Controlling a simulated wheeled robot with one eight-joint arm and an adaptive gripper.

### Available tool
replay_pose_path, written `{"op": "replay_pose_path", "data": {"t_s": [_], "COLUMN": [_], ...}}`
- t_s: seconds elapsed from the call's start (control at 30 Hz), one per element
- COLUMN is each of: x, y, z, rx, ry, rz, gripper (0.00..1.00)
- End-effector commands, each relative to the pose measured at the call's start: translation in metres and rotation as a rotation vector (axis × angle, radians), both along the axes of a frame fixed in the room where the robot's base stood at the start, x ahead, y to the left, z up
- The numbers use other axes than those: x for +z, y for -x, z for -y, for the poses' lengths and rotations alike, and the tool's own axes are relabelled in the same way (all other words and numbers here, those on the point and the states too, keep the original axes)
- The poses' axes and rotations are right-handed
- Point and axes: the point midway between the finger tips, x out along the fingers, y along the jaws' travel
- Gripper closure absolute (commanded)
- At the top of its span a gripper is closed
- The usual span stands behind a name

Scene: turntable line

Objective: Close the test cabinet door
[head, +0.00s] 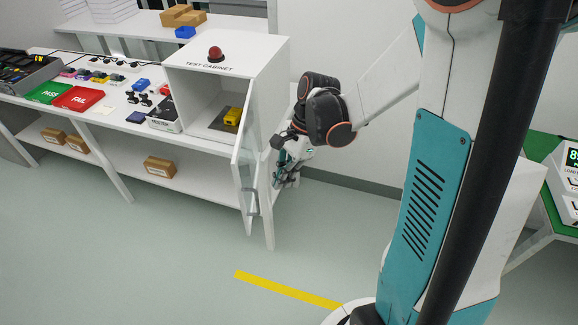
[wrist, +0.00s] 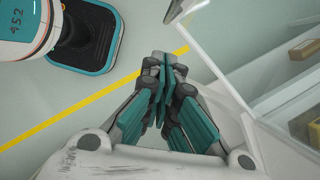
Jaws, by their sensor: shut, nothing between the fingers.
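The test cabinet (head: 268,57) is white and stands on the right end of the bench. Its door (head: 245,150), a clear pane in a white frame with a handle (head: 252,207) low on it, stands open, swung out from the cabinet's right side. A yellow device (head: 232,116) sits inside. My gripper (head: 284,182) is shut and empty, to the right of the door on its outer side. In the wrist view my closed fingers (wrist: 163,68) point past the door frame (wrist: 222,78), which is at the right. I cannot tell whether they touch the door.
A red lamp (head: 216,54) tops the cabinet. The bench holds a green PASS tray (head: 47,93), a red FAIL tray (head: 78,98) and small parts. Cartons (head: 160,167) lie on the lower shelf. The floor before the bench is clear, with a yellow line (head: 288,289).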

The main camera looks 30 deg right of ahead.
Motion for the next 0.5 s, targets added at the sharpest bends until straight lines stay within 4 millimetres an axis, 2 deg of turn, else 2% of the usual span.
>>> {"op": "replay_pose_path", "data": {"t_s": [0.1,0.2,0.5], "x": [-0.002,-0.001,0.0], "y": [0.002,0.003,0.004], "z": [-0.019,-0.03,-0.04], "rx": [0.004,0.003,0.001], "ry": [0.0,0.001,0.001], "rz": [0.001,0.001,0.001], "gripper": [1.0,1.0,1.0]}}
